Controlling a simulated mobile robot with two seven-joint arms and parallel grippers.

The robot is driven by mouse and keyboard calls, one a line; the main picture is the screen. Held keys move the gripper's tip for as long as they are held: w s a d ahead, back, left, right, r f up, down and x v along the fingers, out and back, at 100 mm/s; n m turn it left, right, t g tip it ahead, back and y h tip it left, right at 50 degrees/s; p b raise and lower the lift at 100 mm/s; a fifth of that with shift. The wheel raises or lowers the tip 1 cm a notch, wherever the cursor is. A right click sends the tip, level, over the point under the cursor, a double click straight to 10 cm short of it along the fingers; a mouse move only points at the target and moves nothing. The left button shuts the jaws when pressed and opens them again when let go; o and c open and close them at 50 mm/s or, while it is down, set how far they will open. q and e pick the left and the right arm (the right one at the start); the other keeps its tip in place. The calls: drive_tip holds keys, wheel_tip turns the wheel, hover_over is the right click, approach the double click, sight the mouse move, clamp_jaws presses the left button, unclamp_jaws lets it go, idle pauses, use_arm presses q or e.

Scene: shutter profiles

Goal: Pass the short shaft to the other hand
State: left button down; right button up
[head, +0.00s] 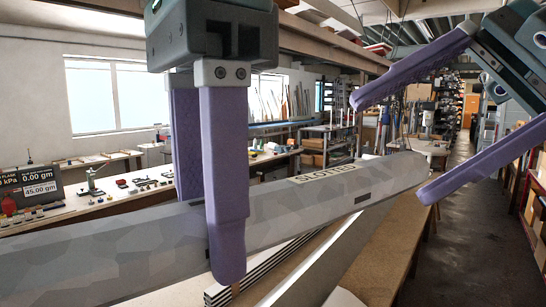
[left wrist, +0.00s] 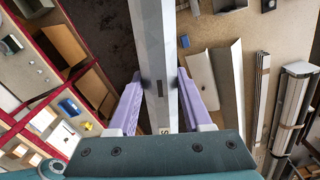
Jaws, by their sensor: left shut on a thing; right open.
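The short shaft is a long grey, faceted bar (head: 300,203) with a lettered label and a small dark slot near its right end. It runs across the head view, rising to the right. My left gripper (head: 212,235) is shut on it, with one purple finger in front and the other mostly hidden behind. The left wrist view also shows the shaft (left wrist: 158,50) between the purple fingers (left wrist: 160,88). My right gripper (head: 388,148) is open and empty at the right. Its two fingers spread above and below the level of the shaft's right end; whether they touch it I cannot tell.
A wooden bench (head: 392,238) with pale and striped profiles (head: 265,270) lies below the shaft. In the left wrist view, angled profiles (left wrist: 228,75) and red-framed shelving (left wrist: 60,60) show beneath. A side table with small parts (head: 120,188) stands at left. The aisle floor (head: 470,225) is clear.

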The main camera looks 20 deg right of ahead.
sight(307, 192)
drive_tip(key=x, duration=1.1)
drive_tip(key=shift+s+a, duration=0.1)
clamp_jaws()
idle(0.3)
use_arm(q)
drive_tip(key=shift+c, duration=1.3)
unclamp_jaws()
